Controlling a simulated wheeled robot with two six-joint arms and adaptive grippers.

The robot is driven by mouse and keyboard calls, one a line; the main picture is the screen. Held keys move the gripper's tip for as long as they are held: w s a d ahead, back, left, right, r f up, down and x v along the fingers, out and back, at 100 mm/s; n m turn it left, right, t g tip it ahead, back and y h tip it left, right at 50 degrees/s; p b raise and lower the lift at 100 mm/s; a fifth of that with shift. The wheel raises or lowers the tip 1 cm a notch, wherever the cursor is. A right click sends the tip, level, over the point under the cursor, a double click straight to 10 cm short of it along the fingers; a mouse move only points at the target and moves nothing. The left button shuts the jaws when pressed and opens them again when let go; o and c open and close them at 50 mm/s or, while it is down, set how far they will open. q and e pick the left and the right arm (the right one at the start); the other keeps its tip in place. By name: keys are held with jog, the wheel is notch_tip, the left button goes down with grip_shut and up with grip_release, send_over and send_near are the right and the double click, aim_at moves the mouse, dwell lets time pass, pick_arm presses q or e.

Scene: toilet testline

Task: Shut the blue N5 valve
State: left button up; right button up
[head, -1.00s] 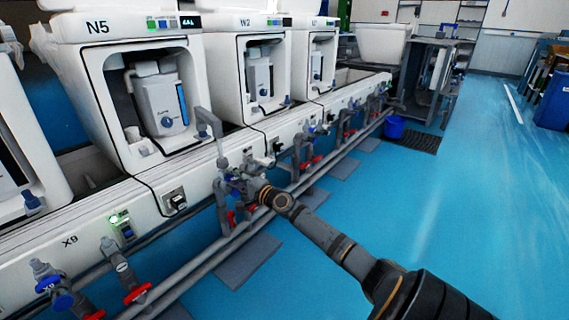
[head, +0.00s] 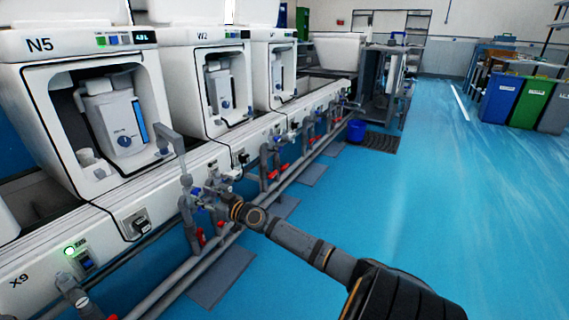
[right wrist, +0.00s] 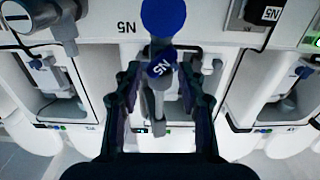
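The blue N5 valve handle (right wrist: 160,68) shows in the right wrist view, its label tilted and upside down. A rounder blue part (right wrist: 163,15) is just above it in that view. My right gripper (right wrist: 160,80) is open, with one dark finger on each side of the labelled handle. Gaps show between fingers and handle, and I cannot tell of any contact. In the head view my right gripper (head: 206,191) reaches the pipework in front of the N5 unit (head: 95,110) and partly hides the valve. My left gripper is not in view.
A grey upright pipe (head: 180,150) stands close to the right gripper. Long grey pipes (head: 190,265) with red handles (head: 201,238) run low along the white bench. A blue bucket (head: 356,130) stands farther along.

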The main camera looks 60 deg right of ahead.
jog(key=s+p, duration=0.3)
jog(key=s, duration=0.6)
jog(key=s+d+f+m+g+h+p, duration=0.1)
jog(key=s+d+f+g+h+p, duration=0.2)
jog(key=d+p, duration=0.7)
jog(key=s+f+g+p, duration=0.2)
jog(key=s+f+p, duration=0.2)
jog(key=s+p, duration=0.2)
jog(key=s+a+f+g+h+p, duration=0.1)
jog(key=s+f+g+p, duration=0.1)
jog(key=s+f+p, duration=0.2)
jog(key=s+p, duration=0.3)
jog(key=shift+s+f+m+g, duration=0.2)
jog(key=shift+f+m+g, duration=0.15)
jog(key=shift+m+g, duration=0.05)
jog(key=shift+a, duration=0.1)
